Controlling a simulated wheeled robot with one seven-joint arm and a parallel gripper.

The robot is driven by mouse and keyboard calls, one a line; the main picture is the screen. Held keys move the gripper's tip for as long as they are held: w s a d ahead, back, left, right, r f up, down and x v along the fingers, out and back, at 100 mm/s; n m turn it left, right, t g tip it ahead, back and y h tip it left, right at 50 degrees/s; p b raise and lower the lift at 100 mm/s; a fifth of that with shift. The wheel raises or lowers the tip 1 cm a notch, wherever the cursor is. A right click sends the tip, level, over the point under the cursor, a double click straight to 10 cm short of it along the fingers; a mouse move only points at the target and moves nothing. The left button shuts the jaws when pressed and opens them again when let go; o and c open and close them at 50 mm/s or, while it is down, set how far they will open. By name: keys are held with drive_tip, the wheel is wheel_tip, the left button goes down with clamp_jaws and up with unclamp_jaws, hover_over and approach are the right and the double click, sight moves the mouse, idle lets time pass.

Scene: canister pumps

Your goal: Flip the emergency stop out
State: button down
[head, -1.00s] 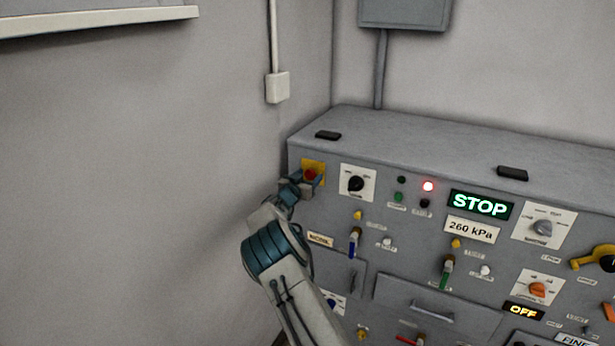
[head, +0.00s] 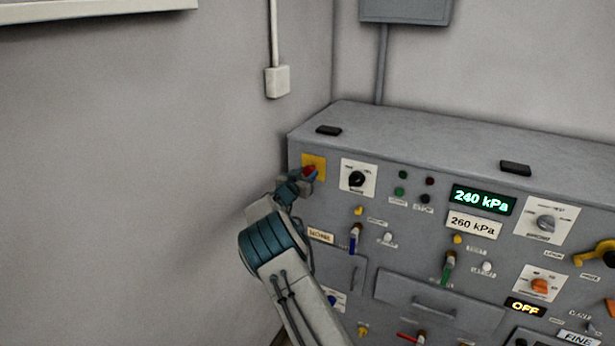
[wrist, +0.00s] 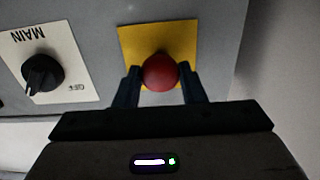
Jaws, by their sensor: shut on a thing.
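The emergency stop is a round red button (head: 309,171) on a yellow plate (head: 318,160) at the upper left of the grey panel. In the wrist view the red button (wrist: 160,72) sits between the two dark fingers of my gripper (wrist: 160,88), with the yellow plate (wrist: 130,40) behind it. My gripper (head: 302,178) is shut on the button's sides. The green display (head: 483,200) reads 240 kPa. The red lamp (head: 430,181) left of it is dark.
The main rotary switch (head: 357,179) on its white plate is just right of the button; it also shows in the wrist view (wrist: 42,73). Valves, knobs and a drawer (head: 436,300) fill the panel. A bare wall (head: 130,180) stands close on the left.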

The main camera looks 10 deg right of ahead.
drive_tip(key=shift+a+f, duration=0.1)
drive_tip(key=c, duration=1.1)
unclamp_jaws()
drive_tip(key=shift+o, duration=1)
drive_tip(key=shift+s+a, duration=0.15)
drive_tip(key=b+v, duration=0.3)
drive_tip(key=v, duration=1)
drive_tip(key=shift+s+a+b, duration=0.2)
drive_tip(key=shift+s+b, duration=0.1)
drive_tip(key=shift+b, duration=0.05)
